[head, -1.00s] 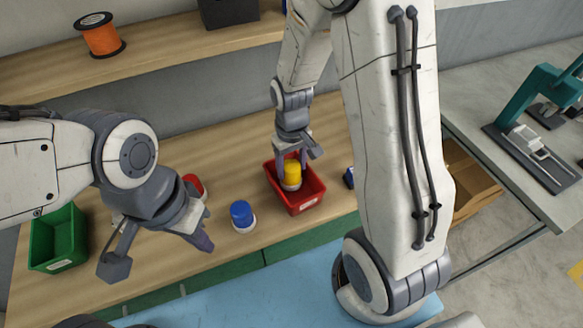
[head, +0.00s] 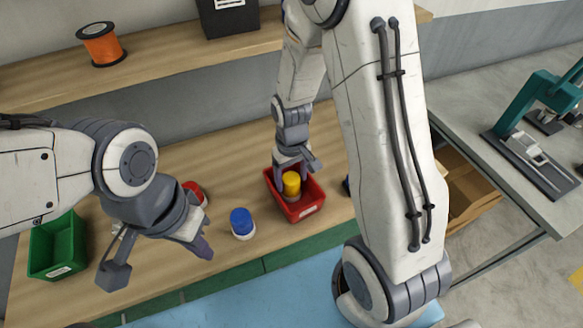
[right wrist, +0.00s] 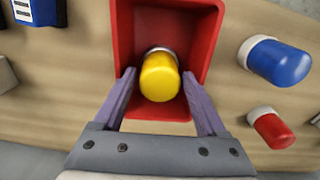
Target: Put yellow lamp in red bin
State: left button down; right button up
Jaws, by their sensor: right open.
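The yellow lamp (head: 291,182) stands inside the red bin (head: 300,211). In the right wrist view the lamp (right wrist: 160,78) is roughly upright within the walls of the bin (right wrist: 131,30), its pale base mostly hidden behind the yellow cap. My right gripper (head: 296,168) is over the bin. Its fingers (right wrist: 159,84) are open, one on each side of the lamp, with gaps between them and the cap. My left gripper (head: 157,258) is open and empty, above the front left of the table, apart from the bin.
A blue lamp (head: 241,223) stands left of the red bin, with a red lamp (head: 193,190) farther left, partly hidden by my left arm. A green bin (head: 56,249) is at the far left. A shelf (head: 160,62) with an orange spool (head: 101,44) runs behind.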

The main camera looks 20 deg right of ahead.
aim_at(291, 178)
notch_tip(291, 178, up, 12)
jog(key=f, duration=0.1)
jog(key=s+a+r+n, duration=0.2)
jog(key=s+a, duration=0.4)
jog(key=s, duration=0.3)
jog(key=s+a+r+n+y, duration=0.1)
jog(key=s+a+r+n, duration=0.1)
jog(key=s+a, duration=0.4)
jog(key=s+n, duration=0.1)
jog(key=s, duration=0.2)
jog(key=shift+a+r+n, duration=0.25)
jog(key=shift+r+n, duration=0.05)
